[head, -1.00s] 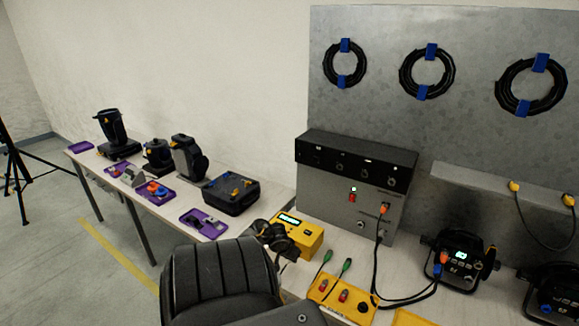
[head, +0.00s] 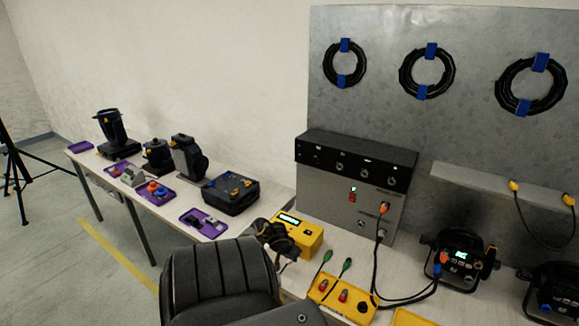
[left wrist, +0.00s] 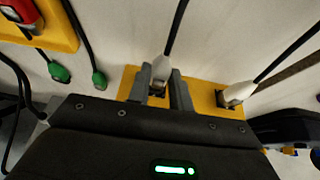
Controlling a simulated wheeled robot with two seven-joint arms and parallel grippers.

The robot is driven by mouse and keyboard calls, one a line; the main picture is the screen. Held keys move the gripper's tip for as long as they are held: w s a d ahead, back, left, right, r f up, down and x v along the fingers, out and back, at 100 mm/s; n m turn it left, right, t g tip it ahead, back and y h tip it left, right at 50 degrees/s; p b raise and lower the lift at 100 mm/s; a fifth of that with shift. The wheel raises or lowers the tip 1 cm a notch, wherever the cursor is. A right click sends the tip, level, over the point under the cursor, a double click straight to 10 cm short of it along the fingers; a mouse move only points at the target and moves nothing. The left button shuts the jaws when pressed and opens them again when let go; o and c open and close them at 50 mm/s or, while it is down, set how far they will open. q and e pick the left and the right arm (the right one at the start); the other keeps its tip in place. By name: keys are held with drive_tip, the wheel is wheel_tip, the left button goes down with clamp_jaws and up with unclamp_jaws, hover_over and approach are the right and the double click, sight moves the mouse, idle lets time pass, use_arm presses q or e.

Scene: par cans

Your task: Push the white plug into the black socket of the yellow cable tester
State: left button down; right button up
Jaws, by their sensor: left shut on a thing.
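The yellow cable tester (head: 312,240) stands on the bench, its lit display facing up; it also shows in the left wrist view (left wrist: 204,100). My left gripper (head: 275,238) is at the tester's left end in the head view. In the left wrist view its two grey fingers (left wrist: 161,78) are shut on the white plug (left wrist: 160,66), whose dark cable runs up. The plug is over the tester's yellow body. A second white plug (left wrist: 236,93) is at the tester's other end. My right gripper is not in view.
A grey control box (head: 350,195) stands behind the tester. A yellow tray with red parts and green-tipped leads (head: 343,297) lies to its right. A black case (head: 231,196) and purple trays (head: 203,222) are to the left. Bare bench lies between tester and box.

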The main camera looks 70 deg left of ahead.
use_arm(q)
drive_tip(key=shift+w+a, duration=0.35)
drive_tip(key=shift+w, duration=0.05)
idle(0.4)
drive_tip(key=c, duration=1.2)
unclamp_jaws()
drive_tip(key=v, duration=1)
drive_tip(key=shift+s+d+r, duration=0.15)
drive_tip(key=shift+s+r, duration=0.05)
drive_tip(key=shift+r, duration=0.1)
